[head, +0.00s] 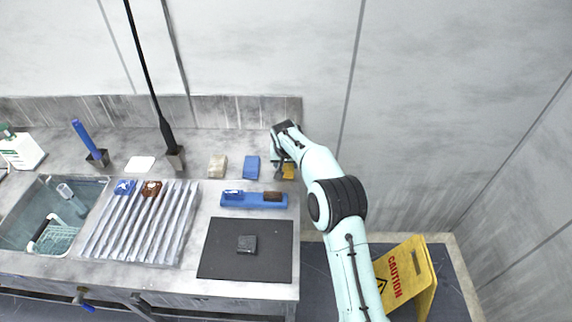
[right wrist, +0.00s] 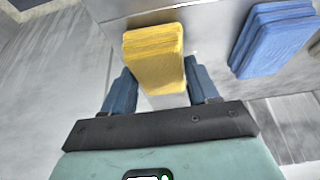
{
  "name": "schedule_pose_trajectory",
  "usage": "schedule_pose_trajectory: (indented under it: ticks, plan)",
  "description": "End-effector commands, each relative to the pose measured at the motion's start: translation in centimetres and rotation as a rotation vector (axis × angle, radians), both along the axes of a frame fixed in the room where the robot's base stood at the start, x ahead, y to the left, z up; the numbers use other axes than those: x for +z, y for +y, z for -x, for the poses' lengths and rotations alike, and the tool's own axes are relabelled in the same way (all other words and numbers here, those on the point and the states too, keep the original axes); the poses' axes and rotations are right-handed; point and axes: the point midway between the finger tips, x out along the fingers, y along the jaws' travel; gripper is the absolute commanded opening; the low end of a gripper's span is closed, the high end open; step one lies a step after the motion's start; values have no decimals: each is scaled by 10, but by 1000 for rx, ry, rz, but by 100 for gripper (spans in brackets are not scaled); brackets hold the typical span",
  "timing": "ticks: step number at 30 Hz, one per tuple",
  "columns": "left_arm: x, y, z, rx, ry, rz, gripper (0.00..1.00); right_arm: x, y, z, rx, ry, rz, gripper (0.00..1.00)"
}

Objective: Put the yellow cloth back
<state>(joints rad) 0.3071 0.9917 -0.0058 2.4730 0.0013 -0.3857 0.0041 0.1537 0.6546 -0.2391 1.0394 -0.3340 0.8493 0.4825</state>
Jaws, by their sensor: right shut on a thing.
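The yellow cloth (head: 289,172) is a folded stack at the back right of the counter, just right of the blue cloth (head: 251,168). My right gripper (head: 282,167) reaches down over it and partly hides it. In the right wrist view the yellow cloth (right wrist: 154,48) sits between the two fingers of my right gripper (right wrist: 161,82), which are shut on it. The blue cloth (right wrist: 272,38) shows to its right there. I cannot tell whether the yellow cloth touches the counter. My left gripper is not in view.
A blue holder (head: 240,200) and a black mat (head: 220,260) with a dark block (head: 247,243) lie in front. A beige block (head: 217,166) is left of the blue cloth. A ribbed rack and sink are further left. The wall is close behind.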

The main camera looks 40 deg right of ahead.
Motion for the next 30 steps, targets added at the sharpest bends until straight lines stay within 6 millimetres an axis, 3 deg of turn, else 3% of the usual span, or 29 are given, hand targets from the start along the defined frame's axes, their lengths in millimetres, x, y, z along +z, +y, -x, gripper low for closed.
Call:
schedule_pose_trajectory:
  ticks: [13, 14, 15, 16, 25, 30]
  plan:
    - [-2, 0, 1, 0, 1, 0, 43, -7, 0, 0, 0, -1, 1, 35]
    - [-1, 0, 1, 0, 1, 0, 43, -6, 0, 0, 0, -1, 0, 69]
    - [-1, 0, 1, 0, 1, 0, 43, -6, 0, 0, 0, -1, 0, 82]
    - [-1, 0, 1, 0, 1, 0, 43, -6, 0, 0, 0, -1, 0, 84]
    - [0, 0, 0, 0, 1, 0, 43, -4, 0, 0, 0, -1, 0, 84]
    - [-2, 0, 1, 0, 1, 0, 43, 13, 4, 4, 2, -3, 1, 84]
